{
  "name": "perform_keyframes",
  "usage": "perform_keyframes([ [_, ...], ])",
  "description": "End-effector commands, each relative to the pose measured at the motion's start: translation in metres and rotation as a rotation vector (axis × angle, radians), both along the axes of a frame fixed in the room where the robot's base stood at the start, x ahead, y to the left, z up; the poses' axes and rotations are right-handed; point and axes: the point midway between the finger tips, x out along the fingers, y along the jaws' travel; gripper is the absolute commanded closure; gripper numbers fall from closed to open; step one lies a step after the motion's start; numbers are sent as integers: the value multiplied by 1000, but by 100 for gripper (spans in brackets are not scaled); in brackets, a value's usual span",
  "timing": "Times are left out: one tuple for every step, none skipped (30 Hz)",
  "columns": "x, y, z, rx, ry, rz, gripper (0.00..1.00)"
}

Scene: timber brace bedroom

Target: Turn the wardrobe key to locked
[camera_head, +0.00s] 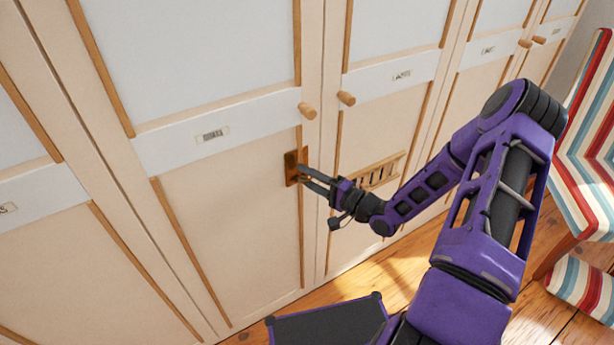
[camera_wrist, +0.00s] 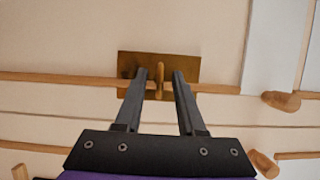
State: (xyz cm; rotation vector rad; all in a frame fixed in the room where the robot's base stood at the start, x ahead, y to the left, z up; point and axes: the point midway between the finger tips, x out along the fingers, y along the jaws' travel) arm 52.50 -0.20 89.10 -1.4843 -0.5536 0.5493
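The wardrobe (camera_head: 235,195) fills the left and middle of the head view with cream and white panelled doors. A brass lock plate (camera_head: 291,167) sits on one door below a round wooden knob. In the wrist view the plate (camera_wrist: 190,66) carries a small upright key (camera_wrist: 159,80), seen nearly edge-on. My gripper (camera_head: 303,175) is at the plate in the head view. In the wrist view my gripper (camera_wrist: 160,78) has its two dark fingers apart, one on each side of the key, with a gap on both sides. The key's inner end is hidden.
Wooden knobs (camera_head: 307,111) and (camera_head: 346,98) stick out above the plate. A striped chair (camera_head: 590,150) stands at the right. Wooden floor (camera_head: 400,275) shows below.

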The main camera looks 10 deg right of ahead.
Motion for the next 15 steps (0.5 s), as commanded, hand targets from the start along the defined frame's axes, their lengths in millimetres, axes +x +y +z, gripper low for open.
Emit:
perform_keyframes([
  [0,0,0,-1,1,0,61],
  [0,0,0,-1,1,0,61],
  [0,0,0,0,1,0,61],
  [-1,0,-1,0,1,0,61],
  [-1,-1,-1,0,1,0,61],
  [-2,-2,-1,-1,2,-1,61],
  [-4,-4,-1,-1,2,-1,61],
  [-6,-6,-1,-1,2,-1,61],
  [-9,-9,-1,-1,2,-2,61],
  [-13,-12,-1,-1,2,-3,61],
  [-17,-15,-1,-1,2,-3,61],
  [-23,-20,-1,0,4,-3,61],
  [-28,-25,-2,-2,4,-5,61],
  [-33,-30,-1,-2,2,-4,61],
  [-41,-36,-1,-1,3,-5,61],
])
